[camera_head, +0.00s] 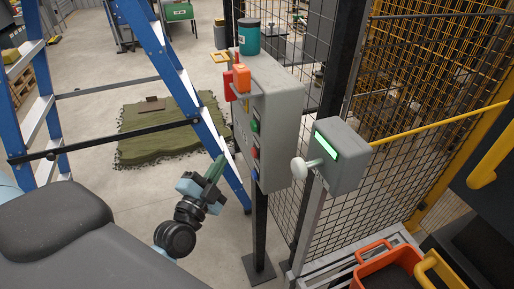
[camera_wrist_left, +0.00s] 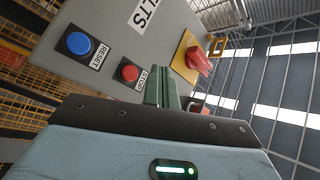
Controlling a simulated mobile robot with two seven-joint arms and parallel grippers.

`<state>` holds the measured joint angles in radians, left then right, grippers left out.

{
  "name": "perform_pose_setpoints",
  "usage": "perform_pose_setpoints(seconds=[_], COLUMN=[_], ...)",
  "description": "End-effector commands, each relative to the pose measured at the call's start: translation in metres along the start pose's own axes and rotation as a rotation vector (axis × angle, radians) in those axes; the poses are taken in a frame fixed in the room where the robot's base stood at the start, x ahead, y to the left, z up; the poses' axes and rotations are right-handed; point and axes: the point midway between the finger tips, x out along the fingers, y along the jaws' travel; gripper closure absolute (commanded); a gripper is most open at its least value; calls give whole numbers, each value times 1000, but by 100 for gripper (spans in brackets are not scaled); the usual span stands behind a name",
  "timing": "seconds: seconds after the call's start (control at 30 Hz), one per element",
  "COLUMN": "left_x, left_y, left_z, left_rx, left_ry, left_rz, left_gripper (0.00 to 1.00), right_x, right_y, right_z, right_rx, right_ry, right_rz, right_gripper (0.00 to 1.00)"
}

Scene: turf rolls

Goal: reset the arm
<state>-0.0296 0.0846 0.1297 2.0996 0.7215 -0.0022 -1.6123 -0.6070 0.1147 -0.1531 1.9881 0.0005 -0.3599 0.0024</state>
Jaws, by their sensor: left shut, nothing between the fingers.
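A grey control box (camera_head: 275,110) stands on a black post in the head view. Its side carries small green, red and blue buttons. In the left wrist view, a blue button (camera_wrist_left: 79,44) is labelled RESET and a red button (camera_wrist_left: 128,72) is labelled STOP. My left gripper (camera_head: 216,166) is in front of the box, to the left of its button side, with its green fingers shut and empty. Its fingertips show in the left wrist view (camera_wrist_left: 161,80), to the right of the STOP button; they look apart from the blue button. My right gripper is out of view.
A blue ladder (camera_head: 168,75) stands at the left, behind my left gripper. A teal can (camera_head: 249,37) is on top of the box. A second grey box (camera_head: 340,160) with a green display and white knob is to the right. Mesh fencing (camera_head: 325,210) and an orange bin (camera_head: 375,262) fill the right.

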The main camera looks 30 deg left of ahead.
Motion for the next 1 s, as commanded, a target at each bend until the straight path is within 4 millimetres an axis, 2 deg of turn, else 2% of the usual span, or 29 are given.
perform_pose_setpoints(seconds=[0.27, 0.37, 0.47, 0.67, 0.8, 1.0], left_x=[-1, -12, -35, -109, -172, -264], left_y=[1, 20, 53, 129, 172, 214], left_z=[0, 2, 6, 14, 20, 24], left_rx=[-3, -54, -151, -400, -568, -759], left_ry=[-1, -12, -42, -186, -341, -594], left_rz=[4, 64, 172, 424, 571, 709], left_gripper=[100, 100, 100, 100, 100, 100], right_x=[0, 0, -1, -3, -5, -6], right_y=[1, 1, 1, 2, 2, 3], right_z=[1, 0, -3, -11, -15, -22], right_rx=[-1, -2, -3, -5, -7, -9], right_ry=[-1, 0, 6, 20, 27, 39], right_rz=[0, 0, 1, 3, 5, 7], right_gripper=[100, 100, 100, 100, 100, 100])
